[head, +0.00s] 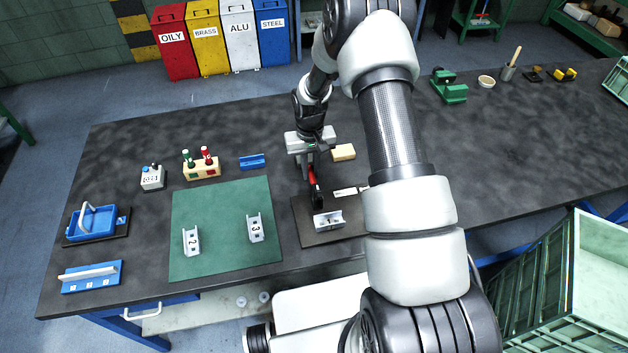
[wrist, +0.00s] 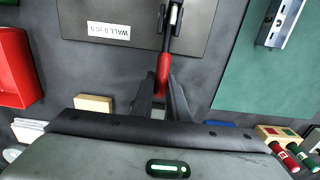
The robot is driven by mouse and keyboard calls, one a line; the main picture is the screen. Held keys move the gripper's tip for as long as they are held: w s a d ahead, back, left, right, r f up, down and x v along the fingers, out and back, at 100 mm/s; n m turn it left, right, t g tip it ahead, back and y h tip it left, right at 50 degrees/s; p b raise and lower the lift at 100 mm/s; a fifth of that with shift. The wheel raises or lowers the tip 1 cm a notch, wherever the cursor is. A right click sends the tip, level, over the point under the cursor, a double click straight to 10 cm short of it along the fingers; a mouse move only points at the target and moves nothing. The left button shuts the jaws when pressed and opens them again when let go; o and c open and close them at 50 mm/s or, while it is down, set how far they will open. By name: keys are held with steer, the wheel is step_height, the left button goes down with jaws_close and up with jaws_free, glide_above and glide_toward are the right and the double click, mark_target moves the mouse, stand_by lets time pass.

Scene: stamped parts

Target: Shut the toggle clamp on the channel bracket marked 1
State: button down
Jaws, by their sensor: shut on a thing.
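The channel bracket (head: 328,220) is a light metal channel on a dark plate (head: 309,235) at the table's front; its mark is too small to read surely. The toggle clamp's red handle (head: 313,182) stands up behind the bracket. In the wrist view the red handle (wrist: 163,70) runs up into a dark metal lever (wrist: 174,30). My gripper (head: 309,166) is shut on the red handle near its end. In the wrist view my gripper (wrist: 162,88) has one finger on each side of it. The clamp's pressing end against the bracket cannot be made out.
Brackets marked 2 (head: 191,241) and 3 (head: 255,228) stand on a green mat (head: 220,205) to the left. A white label (head: 346,192) lies on the plate. A yellowish block (head: 344,152) and a blue piece (head: 252,162) lie near my gripper.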

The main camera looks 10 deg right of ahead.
mark_target(318, 191)
steer(key=shift+s+r+p, duration=0.15)
steer(key=shift+r, duration=0.4)
steer(key=shift+s+r+p, duration=0.15)
steer(key=shift+r, duration=0.45)
steer(key=shift+s+r, duration=0.25)
steer(key=shift+r, duration=0.1)
steer(key=shift+s+r+p, duration=0.75)
steer(key=shift+s+r, duration=0.45)
steer(key=shift+s, duration=0.05)
steer(key=shift+s+r, duration=0.3)
steer(key=shift+s, duration=0.4)
steer(key=shift+s+r, duration=0.3)
steer(key=shift+s, duration=0.4)
steer(key=shift+s+r, duration=0.2)
steer(key=shift+s, duration=1.35)
steer(key=c, duration=1.9)
jaws_free()
steer(key=shift+s, duration=0.1)
steer(key=shift+c, duration=0.2)
steer(key=shift+o, duration=0.5)
steer(key=shift+r, duration=0.1)
